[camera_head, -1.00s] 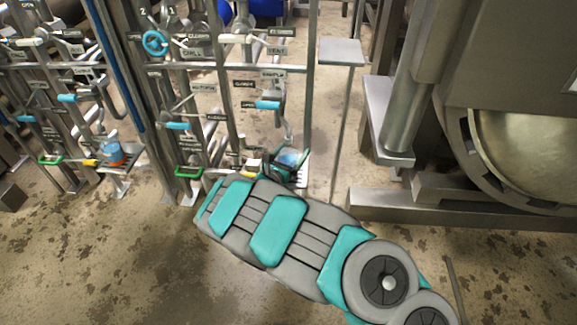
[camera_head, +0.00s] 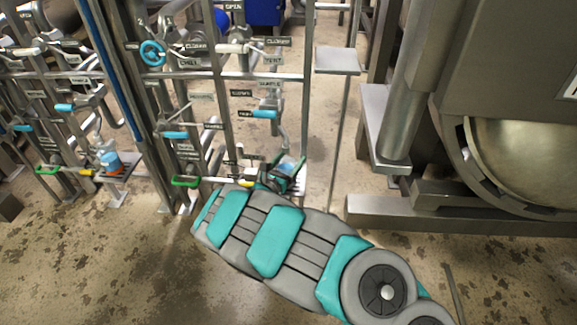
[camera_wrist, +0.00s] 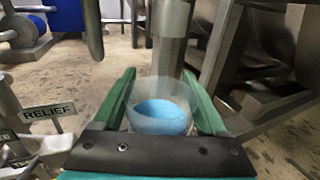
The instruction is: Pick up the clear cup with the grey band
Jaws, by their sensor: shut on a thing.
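My gripper (camera_wrist: 158,82) has its two green fingers on either side of a clear cup (camera_wrist: 160,93) and is shut on it. The cup holds something blue, and its clear rim shows above that. I cannot make out a grey band on it; the fingers and palm hide part of its sides. In the head view the cup (camera_head: 287,164) shows small between the fingers of my gripper (camera_head: 284,177), at the sampling pipe on the right of the pipe rack. I cannot tell whether its base still touches the small shelf under it.
Another cup (camera_head: 111,161), with an orange band, stands on a small shelf at the left rack. Pipes, labels and blue-handled valves (camera_head: 172,135) crowd close by. A vertical pipe (camera_wrist: 168,25) stands just beyond the cup. A steel vessel (camera_head: 530,150) stands to the right; the floor in front is open.

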